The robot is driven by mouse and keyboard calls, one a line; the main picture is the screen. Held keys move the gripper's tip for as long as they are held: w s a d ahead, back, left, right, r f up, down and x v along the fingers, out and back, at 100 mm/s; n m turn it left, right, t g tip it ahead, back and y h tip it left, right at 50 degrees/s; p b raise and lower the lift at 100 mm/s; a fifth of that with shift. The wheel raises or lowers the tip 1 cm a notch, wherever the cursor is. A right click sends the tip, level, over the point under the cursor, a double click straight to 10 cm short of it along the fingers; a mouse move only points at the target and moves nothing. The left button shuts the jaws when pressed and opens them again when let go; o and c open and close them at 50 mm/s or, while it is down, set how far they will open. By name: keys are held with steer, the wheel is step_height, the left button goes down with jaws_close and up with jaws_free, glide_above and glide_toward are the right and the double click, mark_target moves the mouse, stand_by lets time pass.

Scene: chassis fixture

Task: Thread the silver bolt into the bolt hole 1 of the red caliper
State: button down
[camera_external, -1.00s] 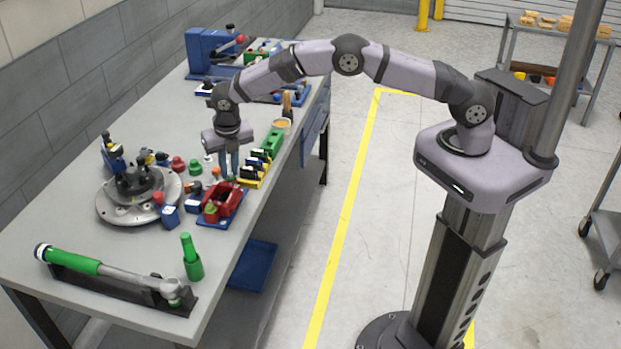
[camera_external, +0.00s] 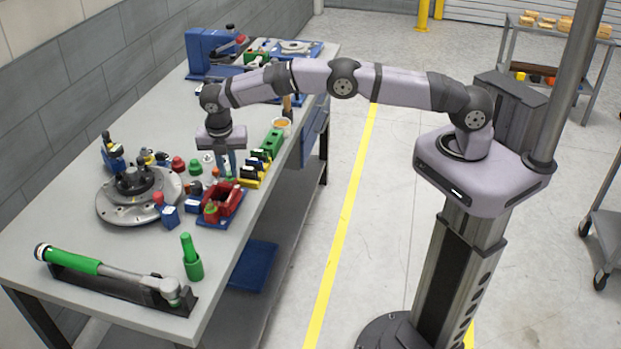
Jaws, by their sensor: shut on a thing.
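The red caliper (camera_external: 228,203) sits in a blue holder (camera_external: 213,222) near the right edge of the workbench. My gripper (camera_external: 229,173) points down just behind the caliper, with its blue-grey fingers close together. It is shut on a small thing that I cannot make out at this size. I cannot identify the silver bolt in this view. Bolt hole 1 is too small to tell. Whether the fingertips or the held thing touch the caliper is not clear.
A round metal fixture (camera_external: 112,212) stands left of the caliper, with small red, green and blue parts between. Yellow and green holders (camera_external: 272,143) line the bench edge behind it. A green-handled tool (camera_external: 85,262) lies in front. Bare bench lies between that tool and the fixture.

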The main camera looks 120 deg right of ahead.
steer(key=shift+f+m, duration=0.1)
steer(key=shift+m, duration=0.3)
steer(key=shift+m, duration=0.5)
steer(key=c, duration=1.6)
jaws_free()
steer(key=shift+c, duration=0.2)
steer(key=d+p+v, duration=0.1)
steer(key=p+v, duration=0.6)
steer(key=v, duration=0.1)
steer(key=shift+s+d, duration=0.25)
steer(key=shift+s, duration=0.15)
